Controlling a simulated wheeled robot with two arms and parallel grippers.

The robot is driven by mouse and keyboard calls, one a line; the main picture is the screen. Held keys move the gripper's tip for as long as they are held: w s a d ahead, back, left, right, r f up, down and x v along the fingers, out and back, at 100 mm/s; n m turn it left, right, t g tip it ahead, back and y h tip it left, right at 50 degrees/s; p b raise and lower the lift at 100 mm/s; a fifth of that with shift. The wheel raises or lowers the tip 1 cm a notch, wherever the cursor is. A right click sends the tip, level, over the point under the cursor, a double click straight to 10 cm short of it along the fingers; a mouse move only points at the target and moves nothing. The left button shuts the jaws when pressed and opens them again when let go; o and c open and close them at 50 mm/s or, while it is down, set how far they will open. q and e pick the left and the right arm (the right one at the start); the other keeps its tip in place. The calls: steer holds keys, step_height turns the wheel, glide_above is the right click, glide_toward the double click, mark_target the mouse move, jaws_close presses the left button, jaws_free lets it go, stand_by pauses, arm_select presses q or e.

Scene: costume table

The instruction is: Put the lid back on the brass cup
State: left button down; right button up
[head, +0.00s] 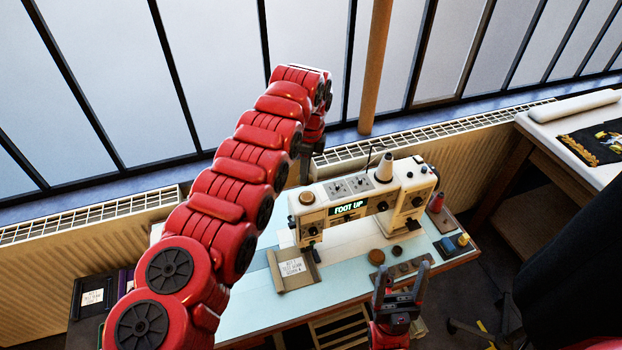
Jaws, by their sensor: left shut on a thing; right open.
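My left gripper (304,178) is at the end of the raised red arm, behind and above the sewing machine's left end. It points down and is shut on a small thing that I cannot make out. A round brown piece (376,257), brass-like in colour, sits on the table in front of the machine. A smaller dark round piece (397,251) is just right of it. I cannot tell whether either is the brass cup or its lid. My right gripper (400,284) is open and empty, pointing up near the table's front edge.
The sewing machine (408,190), its display reading "FOOT UP", fills the middle of the table (255,308). A tan tray with a label (294,269) lies left of it. A red thread spool (436,204) stands at right. The pale front left tabletop is clear.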

mark_target(308, 180)
arm_select(q)
steer(key=shift+s+d+r, duration=0.1)
steer(key=shift+d+r, duration=0.05)
step_height(308, 180, down, 2)
steer(key=shift+d+f, duration=0.1)
steer(key=shift+f, duration=0.9)
step_height(308, 180, down, 2)
steer(key=shift+b, duration=0.8)
steer(key=shift+f, duration=0.35)
steer(key=shift+r, duration=0.1)
steer(key=shift+b, duration=1.1)
steer(key=shift+f+b, duration=0.2)
steer(key=shift+b, duration=0.65)
